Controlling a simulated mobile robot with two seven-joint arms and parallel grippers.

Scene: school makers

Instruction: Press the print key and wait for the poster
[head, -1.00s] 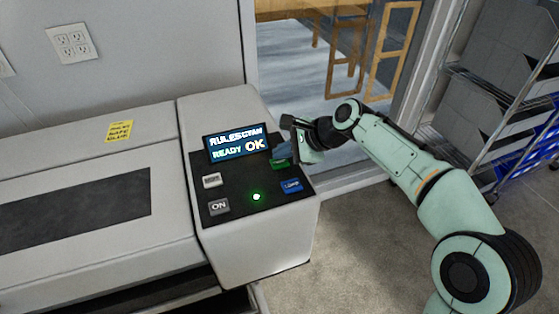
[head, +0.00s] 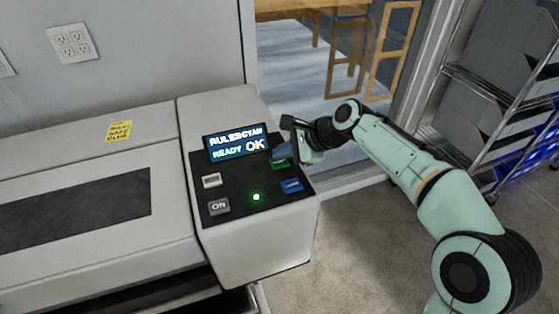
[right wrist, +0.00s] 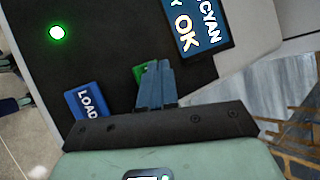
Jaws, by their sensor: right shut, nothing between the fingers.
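The printer's control panel (head: 235,200) is dark and carries several keys. Its screen (head: 238,144) reads "READY OK" below a line that looks like "RULES CYAN". A green key (head: 281,164) sits at the panel's right, partly hidden by my fingers, so its label cannot be read. It also shows in the right wrist view (right wrist: 138,73) beside the fingertips. My right gripper (head: 280,153) is shut and empty, its blue-grey fingertips (right wrist: 155,66) over the edge of the green key. I cannot tell whether they touch it. My left gripper is not in view. No poster is visible.
A blue "LOAD" key (head: 291,186) lies just below the green key. A grey "ON" key (head: 218,207), a pale key (head: 211,180) and a lit green lamp (head: 256,197) share the panel. A wire shelf rack (head: 500,100) stands at right. Floor is clear below.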

